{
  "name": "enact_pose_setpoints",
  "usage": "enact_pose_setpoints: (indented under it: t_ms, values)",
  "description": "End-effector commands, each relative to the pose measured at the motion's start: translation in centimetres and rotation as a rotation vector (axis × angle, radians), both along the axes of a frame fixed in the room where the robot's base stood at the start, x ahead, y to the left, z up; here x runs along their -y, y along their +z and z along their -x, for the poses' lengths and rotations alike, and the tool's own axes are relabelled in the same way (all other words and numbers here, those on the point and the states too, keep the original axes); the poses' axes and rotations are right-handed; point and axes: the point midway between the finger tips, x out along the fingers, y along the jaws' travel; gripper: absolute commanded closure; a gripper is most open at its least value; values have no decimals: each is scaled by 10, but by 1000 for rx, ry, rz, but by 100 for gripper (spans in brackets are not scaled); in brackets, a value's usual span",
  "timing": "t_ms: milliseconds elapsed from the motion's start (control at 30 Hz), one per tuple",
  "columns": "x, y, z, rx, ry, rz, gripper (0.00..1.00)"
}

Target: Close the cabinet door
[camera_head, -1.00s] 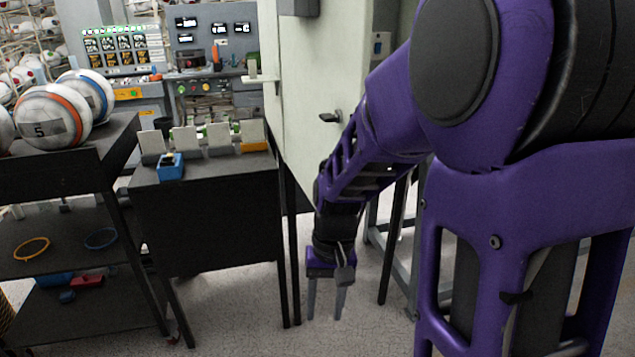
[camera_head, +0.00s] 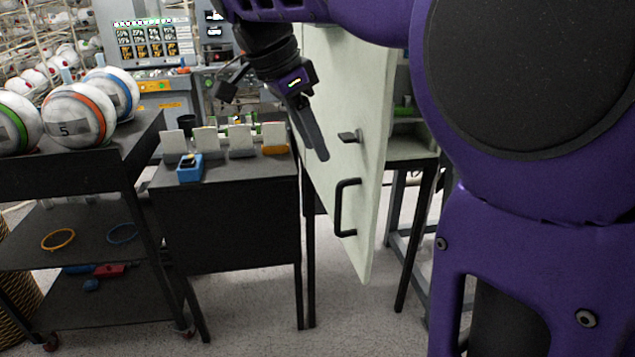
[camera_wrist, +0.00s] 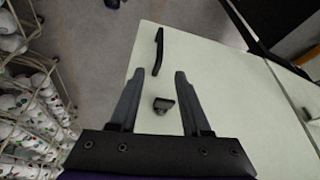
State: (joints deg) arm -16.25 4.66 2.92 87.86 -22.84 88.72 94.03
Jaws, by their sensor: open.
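The pale cabinet door (camera_head: 350,95) stands swung open, its free edge toward me. It carries a black bar handle (camera_head: 344,208) and a small dark latch (camera_head: 350,137) above it. The cabinet interior (camera_head: 408,120) shows behind the door on the right. My gripper (camera_head: 318,158) is in front of the door's left face, open and empty, fingers pointing down and right. In the wrist view the open fingers (camera_wrist: 155,85) point over the door panel (camera_wrist: 215,85). The latch (camera_wrist: 163,104) appears between them and the handle (camera_wrist: 158,50) beyond. I cannot tell whether a finger touches the door.
A black table (camera_head: 225,175) with card holders and a blue box (camera_head: 190,168) stands left of the door. A black shelf cart (camera_head: 125,150) with large balls (camera_head: 78,114) is further left. Grey floor below the door is clear.

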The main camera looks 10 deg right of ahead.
Motion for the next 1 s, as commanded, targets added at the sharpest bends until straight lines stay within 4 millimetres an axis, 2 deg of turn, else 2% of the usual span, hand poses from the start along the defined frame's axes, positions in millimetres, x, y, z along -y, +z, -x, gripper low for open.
enact_pose_setpoints:
  t_ms: [167, 700, 833, 1000]
  values:
    - [10, -27, -2, -4, -2, 0, 53]
    - [52, -132, -15, -5, 1, -1, 53]
    - [58, -148, -17, -4, 2, -1, 53]
    - [62, -157, -18, -3, 2, -1, 53]
